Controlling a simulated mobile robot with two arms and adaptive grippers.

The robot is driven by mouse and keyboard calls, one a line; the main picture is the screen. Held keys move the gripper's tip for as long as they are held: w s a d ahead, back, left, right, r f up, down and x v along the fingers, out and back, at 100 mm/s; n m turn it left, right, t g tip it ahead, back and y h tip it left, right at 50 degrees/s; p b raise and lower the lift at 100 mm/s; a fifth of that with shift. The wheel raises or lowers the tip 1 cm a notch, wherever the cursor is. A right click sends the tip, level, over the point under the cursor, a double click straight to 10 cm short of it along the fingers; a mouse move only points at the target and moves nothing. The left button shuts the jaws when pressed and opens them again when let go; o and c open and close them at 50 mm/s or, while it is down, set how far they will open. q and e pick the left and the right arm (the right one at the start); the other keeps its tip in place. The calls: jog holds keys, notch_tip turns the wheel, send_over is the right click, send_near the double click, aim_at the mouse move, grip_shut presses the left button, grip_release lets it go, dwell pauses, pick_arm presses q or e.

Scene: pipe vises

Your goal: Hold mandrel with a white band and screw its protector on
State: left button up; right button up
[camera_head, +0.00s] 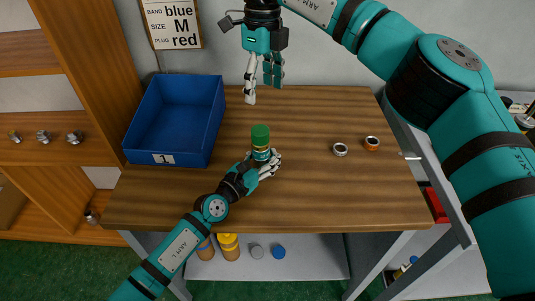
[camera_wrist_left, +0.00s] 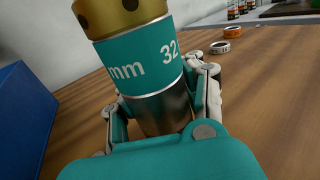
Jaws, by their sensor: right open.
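A mandrel (camera_head: 261,154) stands upright on the wooden table with a green cap-like piece (camera_head: 260,134) on its top. In the left wrist view the mandrel (camera_wrist_left: 145,62) is a metal cylinder with a teal band marked "32" and "mm" and a brass collar above; I see no white band on it. My left gripper (camera_head: 269,163) has its fingers closed around the mandrel's lower part, also in the left wrist view (camera_wrist_left: 160,105). My right gripper (camera_head: 262,92) is open and empty, fingers pointing down, above and behind the mandrel. The green piece is outside the left wrist view.
A blue bin (camera_head: 175,120) labelled 1 stands left on the table (camera_head: 310,200). A sign (camera_head: 171,24) hangs behind. Shelves (camera_head: 40,152) stand left. The table's front right is clear.

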pick_arm(q)
jog(key=o, duration=0.6)
jog(key=shift+o, duration=0.2)
jog(key=v, duration=1.2)
